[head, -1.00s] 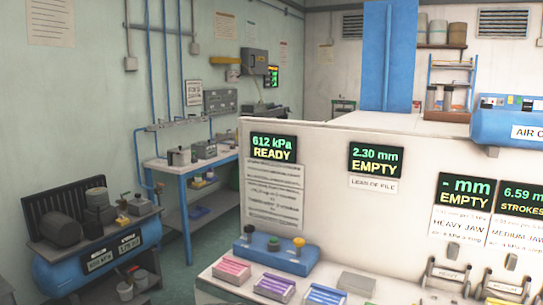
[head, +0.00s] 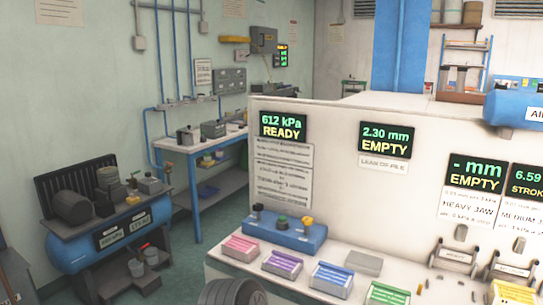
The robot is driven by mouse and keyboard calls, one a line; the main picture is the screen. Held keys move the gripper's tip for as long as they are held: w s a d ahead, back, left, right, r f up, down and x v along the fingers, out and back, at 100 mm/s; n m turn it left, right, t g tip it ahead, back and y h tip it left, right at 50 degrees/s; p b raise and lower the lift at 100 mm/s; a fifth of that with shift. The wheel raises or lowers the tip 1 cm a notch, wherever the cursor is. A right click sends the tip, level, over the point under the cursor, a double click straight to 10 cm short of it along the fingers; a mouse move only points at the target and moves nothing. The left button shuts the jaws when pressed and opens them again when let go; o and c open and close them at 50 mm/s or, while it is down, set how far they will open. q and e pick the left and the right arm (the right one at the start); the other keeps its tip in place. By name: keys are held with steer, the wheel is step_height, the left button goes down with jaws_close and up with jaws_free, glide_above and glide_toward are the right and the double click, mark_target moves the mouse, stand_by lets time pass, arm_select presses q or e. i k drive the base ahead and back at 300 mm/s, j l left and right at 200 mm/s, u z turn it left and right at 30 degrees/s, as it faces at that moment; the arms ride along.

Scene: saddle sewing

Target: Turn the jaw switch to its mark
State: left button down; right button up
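A blue control block (head: 285,235) sits on the white bench ledge and carries a black, a green and a yellow knob. Heavy jaw and medium jaw signs hang on the panel at right, under the heavy jaw display (head: 476,174) reading EMPTY and the display (head: 525,185) reading STROKES, cut by the right edge. A grey lever-like part (head: 460,232) sits below the heavy jaw sign. I cannot tell which part is the jaw switch, and I make out no mark. Neither gripper is in view. A dark ridged round part at the bottom edge may be mine.
Pink, purple, blue and green striped blocks (head: 331,277) line the ledge front, with a plain grey block (head: 364,263) behind. Grey brackets (head: 455,257) stand at right.

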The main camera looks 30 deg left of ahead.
mark_target(257, 208)
steer(key=j+z, duration=0.15)
steer(key=j, duration=0.35)
steer(key=j+z, duration=0.15)
steer(key=j, duration=0.35)
steer(key=j+z, duration=0.15)
steer(key=j, duration=0.4)
steer(key=k+j+z, duration=0.15)
steer(key=j, duration=0.35)
steer(key=j+z, duration=0.15)
steer(key=j, duration=0.35)
steer(key=k+j+z, duration=0.15)
steer(key=j, duration=0.3)
